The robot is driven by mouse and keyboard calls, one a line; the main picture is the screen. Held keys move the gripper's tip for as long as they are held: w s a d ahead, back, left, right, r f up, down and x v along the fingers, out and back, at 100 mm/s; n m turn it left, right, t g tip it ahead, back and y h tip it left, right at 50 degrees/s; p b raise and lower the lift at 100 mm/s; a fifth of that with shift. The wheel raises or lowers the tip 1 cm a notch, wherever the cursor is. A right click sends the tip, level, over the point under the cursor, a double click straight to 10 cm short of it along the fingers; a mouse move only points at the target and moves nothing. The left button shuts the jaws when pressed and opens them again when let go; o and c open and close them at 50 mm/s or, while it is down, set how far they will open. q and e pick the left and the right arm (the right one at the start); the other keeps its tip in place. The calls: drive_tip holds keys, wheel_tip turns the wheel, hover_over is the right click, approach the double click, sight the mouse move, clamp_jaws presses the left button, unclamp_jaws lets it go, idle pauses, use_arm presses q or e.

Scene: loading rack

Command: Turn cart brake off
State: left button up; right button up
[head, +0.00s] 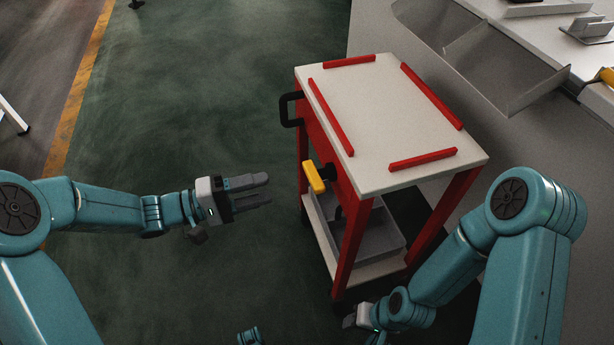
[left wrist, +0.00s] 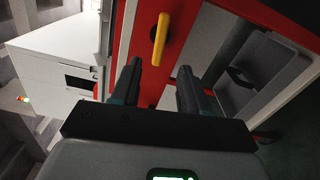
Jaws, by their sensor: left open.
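The red cart with a white top (head: 385,120) stands right of centre in the head view. Its yellow brake lever (head: 314,177) sits on a dark hub on the red left side, below the black handle (head: 290,109). My left gripper (head: 268,189) is open and empty, left of the lever and apart from it. In the left wrist view the yellow lever (left wrist: 160,39) shows beyond the open fingers (left wrist: 160,85), against the red panel. My right gripper (head: 360,318) is low, near the cart's front leg; its fingers are mostly hidden.
A grey bin (head: 385,247) sits on the cart's lower shelf. A counter with metal trays (head: 480,60) stands behind the cart to the right. The green floor left of the cart is clear, with a yellow line (head: 85,80) further left.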

sight(308, 178)
use_arm(q)
drive_tip(key=b+x, duration=0.2)
drive_tip(key=x, duration=0.9)
drive_tip(key=shift+d, duration=0.35)
drive_tip(key=shift+w, duration=0.1)
clamp_jaws()
drive_tip(key=shift+f+b, duration=0.2)
drive_tip(key=shift+b, duration=0.3)
drive_tip(key=shift+f+m+b, duration=0.1)
drive_tip(key=shift+m+b, duration=0.6)
drive_tip(key=shift+b, duration=0.35)
drive_tip(key=shift+r, duration=0.25)
unclamp_jaws()
